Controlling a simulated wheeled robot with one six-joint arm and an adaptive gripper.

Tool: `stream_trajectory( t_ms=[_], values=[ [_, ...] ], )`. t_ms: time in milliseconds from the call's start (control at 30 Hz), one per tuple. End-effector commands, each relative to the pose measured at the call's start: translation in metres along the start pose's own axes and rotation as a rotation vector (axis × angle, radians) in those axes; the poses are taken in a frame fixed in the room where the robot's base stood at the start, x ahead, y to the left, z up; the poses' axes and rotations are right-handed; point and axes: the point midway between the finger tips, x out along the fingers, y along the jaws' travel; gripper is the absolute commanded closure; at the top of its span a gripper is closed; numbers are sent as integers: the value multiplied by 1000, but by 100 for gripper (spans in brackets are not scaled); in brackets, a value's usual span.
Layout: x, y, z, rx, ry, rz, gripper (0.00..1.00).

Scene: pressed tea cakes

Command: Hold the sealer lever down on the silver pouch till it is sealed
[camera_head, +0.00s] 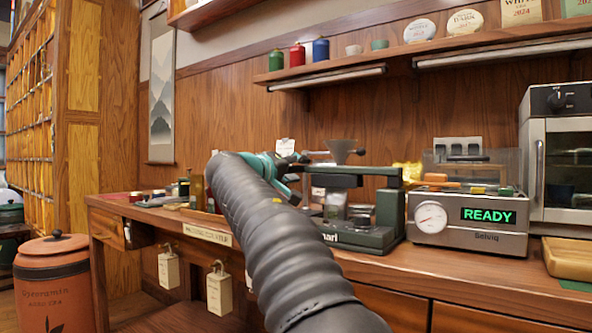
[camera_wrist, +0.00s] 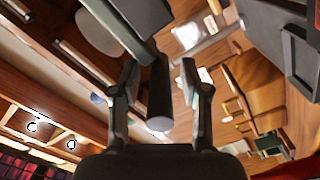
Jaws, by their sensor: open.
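My gripper (camera_head: 298,160) is open at the left end of the dark green sealer (camera_head: 362,238) on the counter. The sealer's lever (camera_head: 352,170) runs roughly level from a post at its right. In the wrist view, my two fingers (camera_wrist: 159,70) stand on either side of a dark round grip (camera_wrist: 159,95) at the end of a dark bar, with a gap visible on the right side. Whether the left finger touches is unclear. A grey pouch-like shape (camera_head: 335,203) shows under the lever; my arm hides part of the sealer's left side.
A silver machine (camera_head: 465,240) reading READY stands right of the sealer, beside an oven (camera_head: 560,150). A shelf (camera_head: 400,63) with tins and cups hangs above. Small jars and trays crowd the counter's left.

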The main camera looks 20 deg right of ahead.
Motion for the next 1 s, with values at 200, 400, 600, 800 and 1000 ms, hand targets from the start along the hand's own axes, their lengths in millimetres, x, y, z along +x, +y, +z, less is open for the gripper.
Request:
stream_trajectory(
  t_ms=[200, 400, 600, 800, 1000],
  values=[
    [0, 0, 0, 0, 0, 0, 80],
    [0, -2, 0, -1, -1, -2, 100],
    [0, 0, -1, 9, -2, -3, 100],
    [0, 4, -4, 31, -1, -3, 100],
    [0, 15, -10, 77, 1, -3, 100]
  ],
)
